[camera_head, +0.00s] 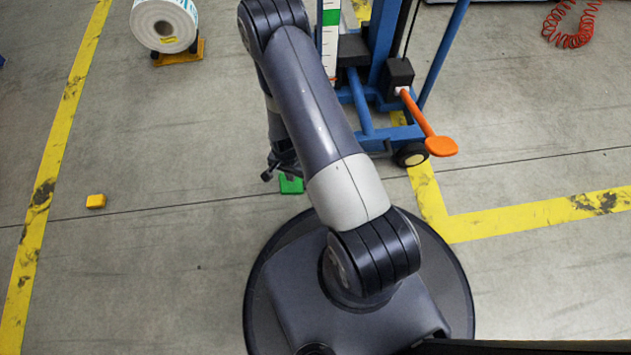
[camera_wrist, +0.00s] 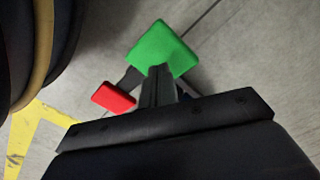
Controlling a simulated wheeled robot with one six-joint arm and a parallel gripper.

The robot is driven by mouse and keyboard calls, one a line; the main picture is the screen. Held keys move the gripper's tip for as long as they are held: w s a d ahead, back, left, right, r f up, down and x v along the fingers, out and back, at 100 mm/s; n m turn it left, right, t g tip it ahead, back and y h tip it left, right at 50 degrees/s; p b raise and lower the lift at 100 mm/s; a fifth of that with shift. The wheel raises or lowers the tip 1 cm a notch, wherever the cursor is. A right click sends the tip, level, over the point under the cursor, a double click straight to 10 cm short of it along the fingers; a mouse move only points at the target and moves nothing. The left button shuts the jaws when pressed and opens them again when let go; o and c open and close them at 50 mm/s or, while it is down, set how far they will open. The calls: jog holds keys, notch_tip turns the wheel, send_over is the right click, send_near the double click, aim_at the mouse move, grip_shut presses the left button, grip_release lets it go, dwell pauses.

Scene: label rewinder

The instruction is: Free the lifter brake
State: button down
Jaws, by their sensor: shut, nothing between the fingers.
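The blue lifter (camera_head: 362,100) stands at the top centre in the head view, partly hidden behind my arm. An orange lever with a flat pad (camera_head: 440,146) sticks out from its black box. A green pad (camera_head: 291,184) shows low beside my arm; in the wrist view it is a tilted square (camera_wrist: 163,47). A smaller red pad (camera_wrist: 113,97) lies to its lower left there and is hidden in the head view. My gripper (camera_head: 282,164) is shut and empty. In the wrist view its fingertips (camera_wrist: 158,70) overlap the green pad's near edge; I cannot tell whether they touch.
A black caster (camera_head: 412,155) sits under the lifter. A white label roll (camera_head: 164,25) stands on an orange stand at the top left. A small yellow block (camera_head: 95,201) lies on the floor. A red coiled hose (camera_head: 572,28) is at the top right. The left floor is mostly clear.

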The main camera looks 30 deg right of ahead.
jog(key=shift+f+b, duration=2.1)
jog(key=shift+f, duration=0.3)
jog(key=shift+r, duration=0.1)
notch_tip(320, 180, up, 9)
jog(key=p, duration=0.6)
